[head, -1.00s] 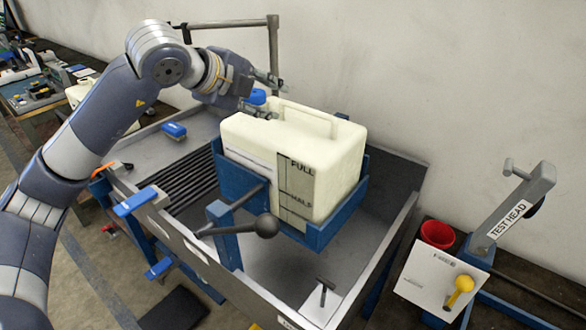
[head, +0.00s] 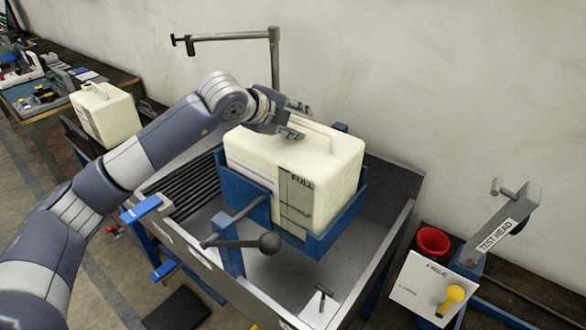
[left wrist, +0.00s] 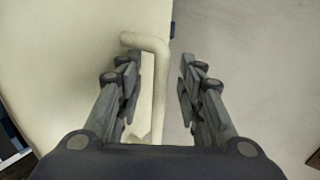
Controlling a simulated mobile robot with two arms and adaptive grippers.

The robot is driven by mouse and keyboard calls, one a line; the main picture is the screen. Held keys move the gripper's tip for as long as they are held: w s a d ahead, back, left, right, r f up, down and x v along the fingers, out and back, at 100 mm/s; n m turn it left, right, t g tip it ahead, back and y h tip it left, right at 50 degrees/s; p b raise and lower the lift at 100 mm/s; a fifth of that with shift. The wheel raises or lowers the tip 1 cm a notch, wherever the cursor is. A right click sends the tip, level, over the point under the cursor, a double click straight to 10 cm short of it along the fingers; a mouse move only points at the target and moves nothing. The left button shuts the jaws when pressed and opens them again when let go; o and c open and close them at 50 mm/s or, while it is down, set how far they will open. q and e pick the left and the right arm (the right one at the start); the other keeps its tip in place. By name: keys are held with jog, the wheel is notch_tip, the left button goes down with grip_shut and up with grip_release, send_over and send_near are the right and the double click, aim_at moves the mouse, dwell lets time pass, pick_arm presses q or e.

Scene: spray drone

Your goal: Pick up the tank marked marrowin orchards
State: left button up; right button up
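A cream tank (head: 262,158) sits upright in a blue cradle (head: 322,241) over a grey sink-like bench. Its front label reads "FULL" at the top; I cannot read a marrowin orchards mark. A loop handle (head: 318,136) rises from its top. My left gripper (head: 300,120) is at the tank's top, beside the handle in the head view. In the left wrist view the gripper (left wrist: 160,75) is open, with the handle (left wrist: 159,95) between its fingers, nearer the left one. A second cream tank (head: 107,117) stands at the far left. My right gripper is not in view.
A clamp lever with a black ball (head: 269,243) sticks out before the cradle. A grey post (head: 275,75) with a crossbar stands behind. A "TEST HEAD" arm (head: 503,232), red cup (head: 432,242) and yellow knob (head: 450,298) are at right. A wall closes the back.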

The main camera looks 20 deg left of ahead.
pick_arm(q)
jog(key=shift+s, duration=0.1)
grip_shut()
jog(key=shift+w+r, duration=0.2)
jog(key=shift+r, duration=0.1)
jog(key=shift+r, duration=0.15)
